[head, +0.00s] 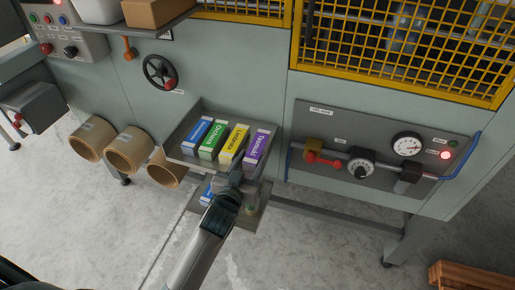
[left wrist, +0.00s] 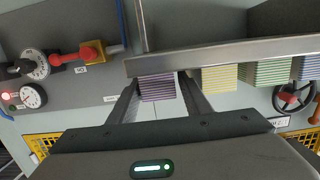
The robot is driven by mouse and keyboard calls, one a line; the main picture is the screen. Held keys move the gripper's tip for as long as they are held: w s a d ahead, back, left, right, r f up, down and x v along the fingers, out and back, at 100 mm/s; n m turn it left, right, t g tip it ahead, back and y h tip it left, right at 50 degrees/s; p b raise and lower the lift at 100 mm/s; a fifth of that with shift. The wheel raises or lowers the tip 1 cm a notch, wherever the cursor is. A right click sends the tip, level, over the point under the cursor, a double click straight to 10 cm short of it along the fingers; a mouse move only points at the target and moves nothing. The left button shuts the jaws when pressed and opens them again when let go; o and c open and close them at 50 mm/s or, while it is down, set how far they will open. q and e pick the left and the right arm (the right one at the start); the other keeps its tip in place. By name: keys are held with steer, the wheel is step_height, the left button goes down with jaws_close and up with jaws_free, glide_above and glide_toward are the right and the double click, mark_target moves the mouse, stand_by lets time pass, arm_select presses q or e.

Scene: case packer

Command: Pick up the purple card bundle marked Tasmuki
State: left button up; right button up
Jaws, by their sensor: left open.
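The purple card bundle marked Tasmuki (head: 256,147) lies at the right end of a row on a grey metal tray (head: 184,127). In the left wrist view the ends of its purple and white cards (left wrist: 157,90) show below the tray's metal edge (left wrist: 225,55). My left gripper (head: 236,178) is open at the tray's front edge, near the purple and yellow bundles. In the left wrist view its two fingers (left wrist: 160,98) stand on either side of the purple bundle's end, with a gap visible beside it. I cannot tell whether they touch it. My right gripper is not in view.
Yellow (head: 233,145), green (head: 212,140) and blue (head: 196,134) bundles lie left of the purple one. A lower tray (head: 247,220) is partly hidden by my arm. A gauge panel (head: 330,125) is to the right. Cardboard tubes (head: 125,150) stick out at left.

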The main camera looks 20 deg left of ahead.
mark_target(258, 149)
arm_select(q)
steer(key=shift+w+d+f+p, duration=0.1)
steer(key=shift+w+f+p, duration=0.1)
steer(key=shift+w, duration=0.45)
steer(key=shift+w+d+f+p, duration=0.1)
steer(key=shift+w+f+p, duration=0.05)
steer(key=shift+w, duration=0.5)
steer(key=shift+w+f+p, duration=0.15)
steer(key=shift+w+p, duration=0.05)
steer(key=shift+w, duration=0.45)
steer(key=shift+c, duration=0.7)
steer(key=c, duration=0.8)
